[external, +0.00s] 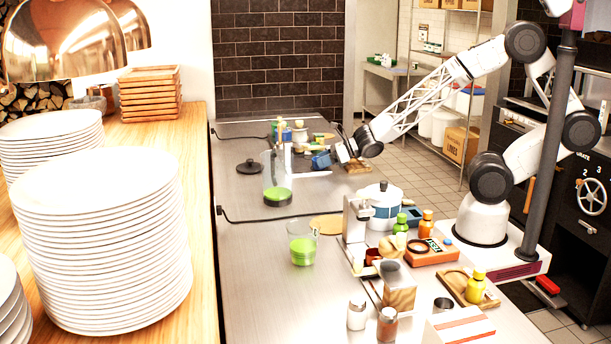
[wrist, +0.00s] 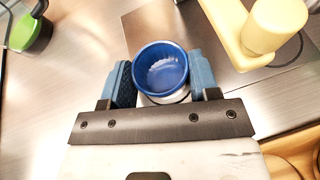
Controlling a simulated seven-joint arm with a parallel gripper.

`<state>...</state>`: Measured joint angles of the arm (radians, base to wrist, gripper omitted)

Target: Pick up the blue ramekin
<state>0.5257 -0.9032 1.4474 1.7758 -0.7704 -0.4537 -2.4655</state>
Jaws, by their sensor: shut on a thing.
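The blue ramekin (wrist: 160,70) is a small round blue cup with a pale patch inside, seen from above in the wrist view. It sits between the two blue-padded fingers of my gripper (wrist: 162,82), which are shut on its sides. In the external view my gripper (external: 325,158) is low over the far part of the steel counter. The ramekin is too small there to tell apart from the blue finger pads. I cannot tell whether its base touches the surface beneath.
A pale yellow object (wrist: 272,25) stands close to the right of the ramekin in the wrist view. A green-filled glass (external: 301,245) stands nearer.

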